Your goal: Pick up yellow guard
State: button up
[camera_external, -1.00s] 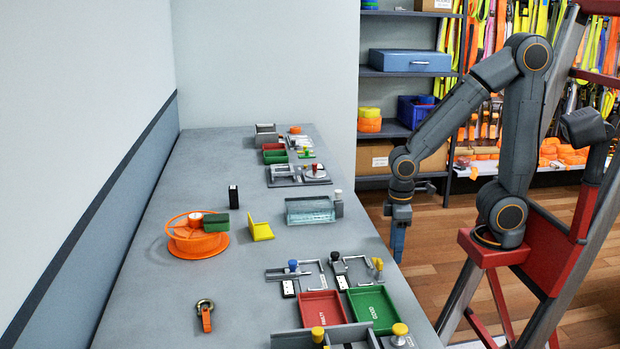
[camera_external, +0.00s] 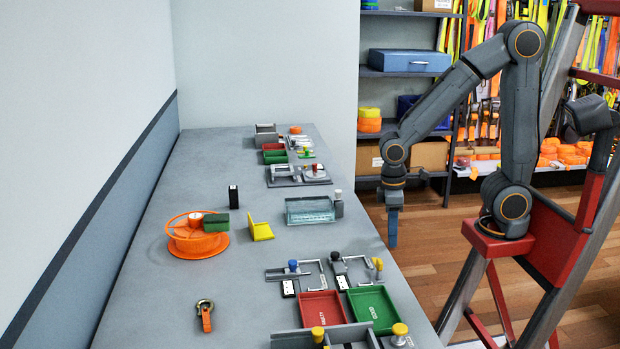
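The yellow guard (camera_external: 260,230) is an L-shaped piece with an upright face. It stands on the grey table (camera_external: 150,295), right of the orange reel and left of the clear bin. My gripper (camera_external: 393,242) points down beside the table's right edge, well to the right of the guard and apart from it. The fingers are small and seen edge-on, so I cannot tell whether they are open or shut. Nothing shows held in them.
Near the guard are an orange reel (camera_external: 190,243) with a green block (camera_external: 216,222), a black block (camera_external: 233,197) and a clear bin (camera_external: 310,211). Red (camera_external: 321,308) and green (camera_external: 373,308) trays and clamp fixtures stand in front. A shackle (camera_external: 205,315) lies front left.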

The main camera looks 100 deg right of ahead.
aim_at(252, 222)
jog(key=w+d+r+m+p, duration=0.1)
jog(key=w+r, duration=0.1)
jog(key=w, duration=0.3)
jog(key=w+d+r+m+p, duration=0.1)
jog(key=w+d+r+m, duration=0.1)
jog(key=w, duration=0.4)
jog(key=w+d+r+m+p, duration=0.1)
jog(key=w+r, duration=0.2)
jog(key=w, duration=0.2)
jog(key=shift+w+d+r+m, duration=0.15)
jog(key=shift+w+d+m, duration=0.1)
jog(key=shift+w+m, duration=0.15)
jog(key=w+d+m+p, duration=0.1)
jog(key=w+m, duration=0.1)
jog(key=w, duration=0.5)
jog(key=w+d+r+m+p, duration=0.1)
jog(key=w+m+p, duration=0.1)
jog(key=w, duration=0.6)
jog(key=w+d+r+m+p, duration=0.1)
jog(key=w+m, duration=0.3)
jog(key=w, duration=0.3)
jog(key=shift+w+d+r+t, duration=0.2)
jog(key=shift+d+t, duration=0.1)
jog(key=shift+t, duration=0.1)
jog(key=shift+a+f+p, duration=0.15)
jog(key=shift+f+p, duration=1.25)
jog(key=shift+f, duration=2.2)
jog(key=shift+c, duration=0.4)
grip_shut()
